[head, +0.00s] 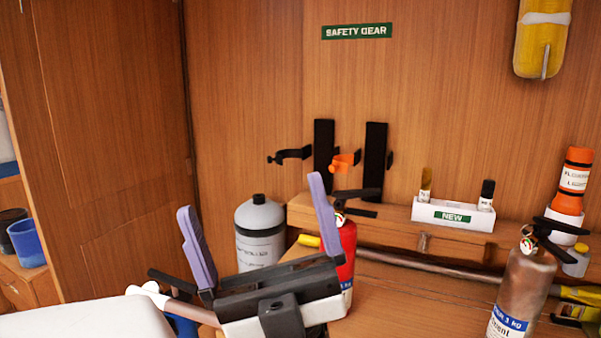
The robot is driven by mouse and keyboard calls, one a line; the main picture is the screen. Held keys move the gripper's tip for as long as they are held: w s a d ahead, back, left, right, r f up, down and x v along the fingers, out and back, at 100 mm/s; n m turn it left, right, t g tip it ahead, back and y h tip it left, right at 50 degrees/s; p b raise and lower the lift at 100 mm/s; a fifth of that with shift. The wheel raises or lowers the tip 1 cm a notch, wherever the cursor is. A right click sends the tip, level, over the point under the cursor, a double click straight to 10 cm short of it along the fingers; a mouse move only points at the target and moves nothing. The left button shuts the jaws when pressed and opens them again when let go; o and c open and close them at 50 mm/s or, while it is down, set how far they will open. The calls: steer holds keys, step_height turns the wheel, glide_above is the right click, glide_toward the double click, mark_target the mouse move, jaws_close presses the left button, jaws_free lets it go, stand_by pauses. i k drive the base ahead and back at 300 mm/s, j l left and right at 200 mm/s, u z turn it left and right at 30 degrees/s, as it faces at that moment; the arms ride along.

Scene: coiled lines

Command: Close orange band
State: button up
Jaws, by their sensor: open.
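The orange band (343,163) is mounted on the wooden wall between two upright black brackets (324,157) and (376,162). It looks like a small clamp ring standing open to the left bracket's right side; its exact latch state is too small to tell. A black band (291,154) sticks out open to the left of the left bracket. My gripper (254,213) is in the lower middle, with two purple fingers spread wide and nothing between them. It is nearer the camera than the bands and below them, apart from both.
A red extinguisher (346,250) stands just behind my gripper's right finger, and a grey cylinder (260,236) behind the gap. A white "NEW" tray (452,215) sits on the wooden ledge. A brownish extinguisher (522,283) and an orange canister (573,182) stand right.

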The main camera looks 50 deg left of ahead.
mark_target(341, 163)
steer(key=u, duration=1.3)
steer(key=j+u, duration=0.35)
steer(key=j, duration=0.15)
steer(key=i+j+u, duration=0.15)
steer(key=j+u, duration=0.2)
steer(key=j, duration=0.15)
